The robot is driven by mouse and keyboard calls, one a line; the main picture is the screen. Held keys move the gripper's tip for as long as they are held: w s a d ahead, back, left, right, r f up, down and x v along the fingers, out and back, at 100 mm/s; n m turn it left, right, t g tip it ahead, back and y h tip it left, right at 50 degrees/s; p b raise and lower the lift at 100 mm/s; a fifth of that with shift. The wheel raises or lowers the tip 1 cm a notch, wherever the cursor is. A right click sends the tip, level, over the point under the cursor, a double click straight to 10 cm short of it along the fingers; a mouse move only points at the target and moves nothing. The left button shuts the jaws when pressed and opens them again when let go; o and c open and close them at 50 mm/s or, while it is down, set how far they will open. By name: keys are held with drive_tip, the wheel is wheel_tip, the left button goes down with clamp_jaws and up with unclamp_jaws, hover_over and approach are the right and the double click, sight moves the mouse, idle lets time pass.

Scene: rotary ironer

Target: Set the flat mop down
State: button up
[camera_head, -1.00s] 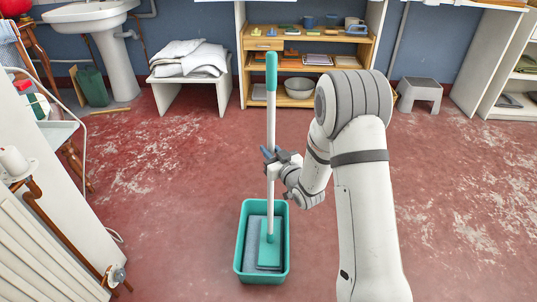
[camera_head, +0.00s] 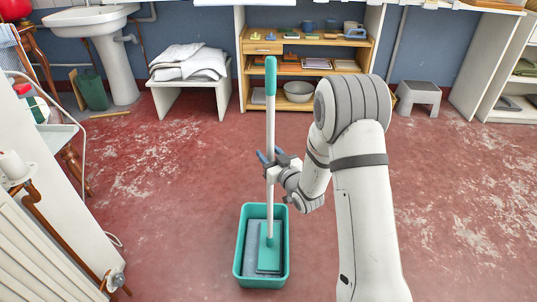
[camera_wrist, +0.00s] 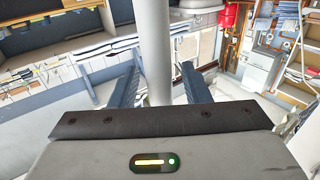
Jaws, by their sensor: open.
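The flat mop (camera_head: 270,125) stands upright, with a white pole, a teal top grip and a teal flat head. Its head is inside a teal rectangular tub (camera_head: 284,215) on the floor, over a grey-blue pad or water surface; I cannot tell which. My gripper (camera_head: 268,158) is at the middle of the pole, with its fingers on either side of it. In the wrist view the mop pole (camera_wrist: 154,50) stands between the two blue-grey fingers of my gripper (camera_wrist: 158,88). The fingers are spread, with gaps beside the pole.
A white bench (camera_head: 190,88) with folded towels and a wooden shelf (camera_head: 258,47) stand along the back wall. A grey step stool (camera_head: 418,95) is at right. A white machine (camera_head: 50,215) is at left. Red floor around the tub is clear.

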drive_tip(key=s+d+r+m+g+h+p, duration=0.3)
drive_tip(key=s+d+g+h, duration=0.45)
drive_tip(key=s+d, duration=0.7)
drive_tip(key=s+r+m+g, duration=0.1)
drive_tip(key=s+r+g, duration=0.2)
drive_tip(key=s, duration=0.7)
drive_tip(key=s+d+r+m+g+h+b, duration=0.1)
drive_tip(key=s+r+g, duration=0.3)
drive_tip(key=s, duration=0.6)
drive_tip(key=shift+s+m, duration=0.2)
drive_tip(key=shift+m, duration=0.3)
drive_tip(key=shift+r+h, duration=0.15)
drive_tip(key=shift+h, duration=0.1)
